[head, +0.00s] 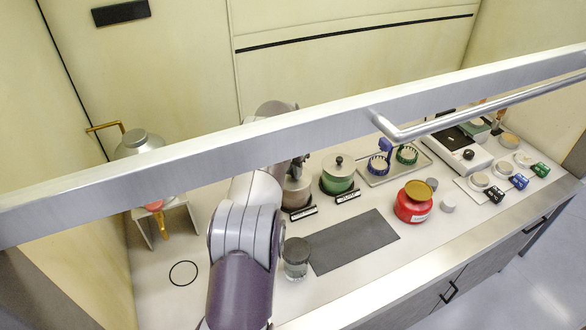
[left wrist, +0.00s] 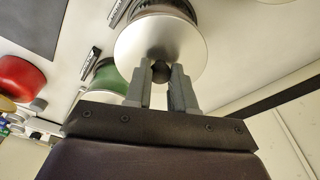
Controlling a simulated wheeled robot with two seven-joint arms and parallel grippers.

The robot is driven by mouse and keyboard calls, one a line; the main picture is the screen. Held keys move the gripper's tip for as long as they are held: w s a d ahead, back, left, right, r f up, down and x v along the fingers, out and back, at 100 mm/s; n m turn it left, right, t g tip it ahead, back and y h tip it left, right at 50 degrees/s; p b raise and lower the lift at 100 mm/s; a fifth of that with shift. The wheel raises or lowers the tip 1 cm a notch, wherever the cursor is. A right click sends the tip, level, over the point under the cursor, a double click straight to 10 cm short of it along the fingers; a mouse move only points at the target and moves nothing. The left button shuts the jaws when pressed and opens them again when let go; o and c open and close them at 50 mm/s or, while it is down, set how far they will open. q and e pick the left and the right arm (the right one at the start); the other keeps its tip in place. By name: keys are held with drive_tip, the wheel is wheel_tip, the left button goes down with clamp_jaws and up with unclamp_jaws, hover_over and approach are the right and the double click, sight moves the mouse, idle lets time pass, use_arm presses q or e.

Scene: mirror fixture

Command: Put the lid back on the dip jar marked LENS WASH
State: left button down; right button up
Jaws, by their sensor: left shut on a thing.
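My left gripper (left wrist: 161,88) is shut on the dark round knob of a silver disc lid (left wrist: 150,45). Behind the lid in the left wrist view is a jar (left wrist: 168,6), mostly covered by it. In the head view this brownish jar (head: 297,198) stands just right of my left arm, with a small black label (head: 303,213) before it. I cannot read the label, nor tell whether the lid touches the rim. The gripper itself is mostly hidden by my arm and the metal bar there. A green jar (head: 337,184) with a knobbed lid on it stands to the right. My right gripper is not in view.
A metal sash bar (head: 230,145) with a handle crosses above the bench. A lidded glass jar (head: 296,262) stands close to my left arm, beside a dark mat (head: 352,242). A red jar (head: 412,207) and a tray (head: 384,175) lie right. A kettle-like vessel stands left.

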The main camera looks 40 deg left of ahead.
use_arm(q)
drive_tip(key=shift+f, duration=0.15)
idle(0.4)
drive_tip(key=shift+c, duration=2)
unclamp_jaws()
drive_tip(key=shift+r+p, duration=2.2)
drive_tip(key=shift+r, duration=1.35)
clamp_jaws()
drive_tip(key=shift+f, duration=0.3)
